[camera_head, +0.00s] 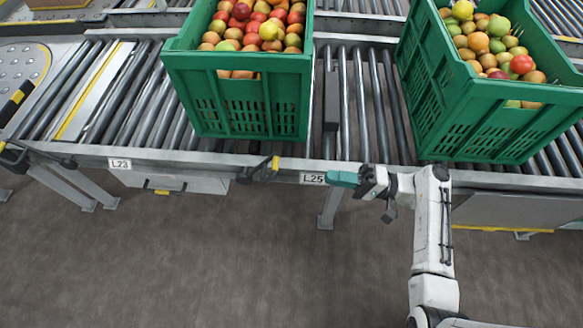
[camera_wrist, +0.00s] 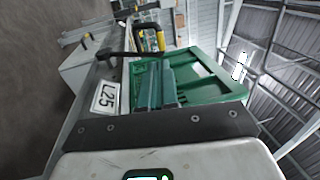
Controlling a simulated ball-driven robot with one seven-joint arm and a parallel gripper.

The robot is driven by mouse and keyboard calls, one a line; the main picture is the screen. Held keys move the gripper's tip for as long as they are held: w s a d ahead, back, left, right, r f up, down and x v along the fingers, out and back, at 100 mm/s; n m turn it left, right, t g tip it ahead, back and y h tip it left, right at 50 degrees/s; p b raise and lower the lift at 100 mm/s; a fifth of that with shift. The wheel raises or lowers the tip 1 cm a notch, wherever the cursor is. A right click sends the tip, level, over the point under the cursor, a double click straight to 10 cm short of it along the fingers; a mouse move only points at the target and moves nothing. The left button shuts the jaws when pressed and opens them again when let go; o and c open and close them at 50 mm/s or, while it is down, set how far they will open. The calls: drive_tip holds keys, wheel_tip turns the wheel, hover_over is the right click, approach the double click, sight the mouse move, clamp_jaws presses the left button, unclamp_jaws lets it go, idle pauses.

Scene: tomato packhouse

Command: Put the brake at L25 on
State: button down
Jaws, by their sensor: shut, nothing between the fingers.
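The L25 label (camera_head: 312,178) is on the conveyor's front rail and also shows in the wrist view (camera_wrist: 105,97). A dark lever with a yellow-marked grip (camera_head: 268,168) is on the same rail, just left of the label. In the wrist view this lever (camera_wrist: 150,38) stands out beyond my fingertips. My gripper (camera_head: 342,179) has teal fingers pointing left along the rail, close to the label's right end. In the wrist view my fingers (camera_wrist: 154,85) are together and empty, apart from the lever. Whether the lever is at its end stop cannot be told.
A green crate of tomatoes (camera_head: 240,103) sits on the rollers behind the lever. Another green crate (camera_head: 480,125) is to the right. A dark upright bar (camera_head: 331,100) stands between them. The L23 label (camera_head: 120,164) is further left. The floor in front is clear.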

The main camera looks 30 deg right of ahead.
drive_tip(key=x, duration=1.1)
drive_tip(key=shift+r, duration=0.1)
drive_tip(key=w+a+r+g+h+p, duration=0.5)
drive_tip(key=a+p, duration=0.4)
drive_tip(key=p, duration=0.9)
drive_tip(key=w+a+f+g+h+p, duration=0.1)
drive_tip(key=w+a+g+h+p, duration=0.1)
drive_tip(key=w+a+h, duration=0.3)
drive_tip(key=shift+w+a+f+g+h+p, duration=0.25)
drive_tip(key=shift+w+a+p, duration=0.25)
drive_tip(key=shift+w+a, duration=1.1)
drive_tip(key=shift+s+a, duration=0.2)
drive_tip(key=shift+a, duration=0.05)
